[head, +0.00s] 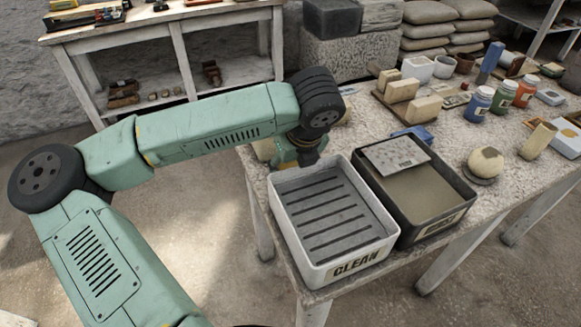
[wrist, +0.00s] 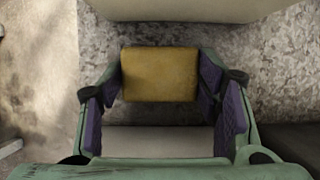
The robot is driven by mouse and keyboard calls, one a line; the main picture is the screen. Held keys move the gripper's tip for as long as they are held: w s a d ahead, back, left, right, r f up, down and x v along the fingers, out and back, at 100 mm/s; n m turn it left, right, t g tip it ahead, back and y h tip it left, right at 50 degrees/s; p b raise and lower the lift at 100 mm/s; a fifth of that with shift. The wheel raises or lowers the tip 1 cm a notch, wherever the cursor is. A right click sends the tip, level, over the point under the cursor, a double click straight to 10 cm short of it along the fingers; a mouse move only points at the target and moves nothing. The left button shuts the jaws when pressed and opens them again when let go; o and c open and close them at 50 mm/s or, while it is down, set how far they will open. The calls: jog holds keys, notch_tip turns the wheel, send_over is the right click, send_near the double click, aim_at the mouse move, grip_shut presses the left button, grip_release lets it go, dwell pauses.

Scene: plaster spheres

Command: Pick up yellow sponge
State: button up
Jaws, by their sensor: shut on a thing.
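The yellow sponge (wrist: 160,75) is a plain rectangular block in the wrist view. My gripper (wrist: 160,88) has its purple-padded fingers on the sponge's left and right sides and is shut on it. The speckled tabletop shows around and beyond the sponge. In the head view my gripper is mostly hidden behind my wrist, at the back left corner of the white tray marked CLEAN (head: 357,265). I cannot make out the sponge clearly in that view.
A dark bin (head: 458,195) with murky contents and a grey plate (head: 394,154) across it stands right of the white tray. Pale blocks (head: 413,109), paint jars (head: 478,103) and a plaster sphere (head: 485,162) stand on the table (head: 505,200). A shelf (head: 180,25) stands behind.

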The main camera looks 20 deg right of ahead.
aim_at(292, 165)
notch_tip(292, 165, up, 10)
jog(key=b, duration=0.2)
dwell(0.3)
jog(key=shift+o, duration=1.1)
jog(key=c, duration=0.5)
